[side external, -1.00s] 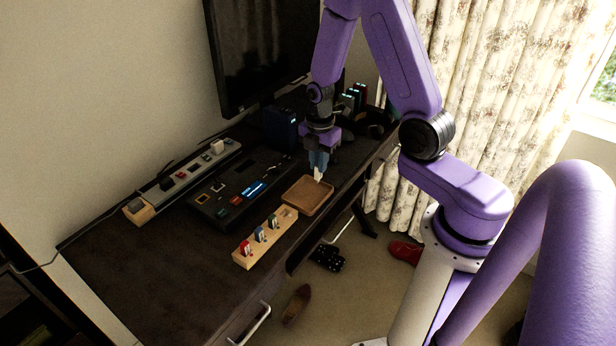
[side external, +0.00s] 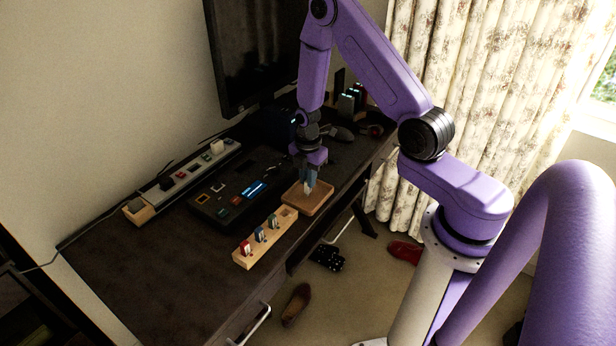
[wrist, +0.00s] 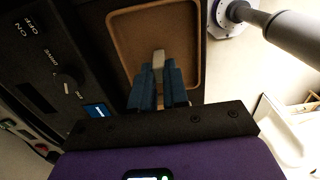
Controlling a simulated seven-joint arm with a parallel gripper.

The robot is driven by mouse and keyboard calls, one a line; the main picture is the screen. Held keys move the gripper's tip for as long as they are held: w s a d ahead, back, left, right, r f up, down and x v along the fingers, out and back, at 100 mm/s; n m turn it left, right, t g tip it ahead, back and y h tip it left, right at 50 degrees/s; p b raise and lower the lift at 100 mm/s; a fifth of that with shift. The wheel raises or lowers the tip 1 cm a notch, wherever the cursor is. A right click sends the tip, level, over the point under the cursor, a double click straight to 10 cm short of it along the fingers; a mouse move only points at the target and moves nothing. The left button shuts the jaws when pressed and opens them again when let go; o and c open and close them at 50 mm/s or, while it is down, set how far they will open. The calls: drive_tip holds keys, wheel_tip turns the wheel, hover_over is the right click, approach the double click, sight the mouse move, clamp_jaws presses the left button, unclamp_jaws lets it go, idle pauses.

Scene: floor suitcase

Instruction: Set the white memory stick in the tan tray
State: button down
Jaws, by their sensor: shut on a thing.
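The tan tray (side external: 318,203) lies on the dark desk, at the right end of the wooden block. My gripper (side external: 309,184) points down over the tray and is shut on the white memory stick (side external: 308,187). In the wrist view the stick (wrist: 159,58) shows pale between the two blue fingers (wrist: 158,85), with the tray (wrist: 122,45) behind it. The stick is low over the tray; whether its tip touches the tray floor I cannot tell.
A wooden block (side external: 247,261) with several small coloured sticks stands left of the tray. A dark console (side external: 215,205) with lit keys lies behind it. A power strip (side external: 190,177) runs along the back, and a monitor (side external: 255,60) stands behind. The front left desk is clear.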

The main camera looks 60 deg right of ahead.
drive_tip(key=shift+f, duration=0.1)
drive_tip(key=c, duration=1.1)
unclamp_jaws()
wheel_tip(320, 180, up, 12)
drive_tip(key=s+a+r+m, duration=0.1)
drive_tip(key=s+a+r, duration=0.25)
drive_tip(key=a, duration=0.35)
drive_tip(key=s+a+r+m, duration=0.1)
drive_tip(key=s+a+r, duration=0.1)
drive_tip(key=s, duration=0.5)
drive_tip(key=s+a+r+m, duration=0.2)
drive_tip(key=s+a+r, duration=0.1)
drive_tip(key=s, duration=0.4)
drive_tip(key=s+a+r+m, duration=0.1)
drive_tip(key=s+a+r, duration=0.2)
drive_tip(key=s, duration=0.5)
drive_tip(key=shift+s+a+r, duration=0.1)
drive_tip(key=shift+a+r, duration=0.05)
drive_tip(key=shift+r, duration=0.25)
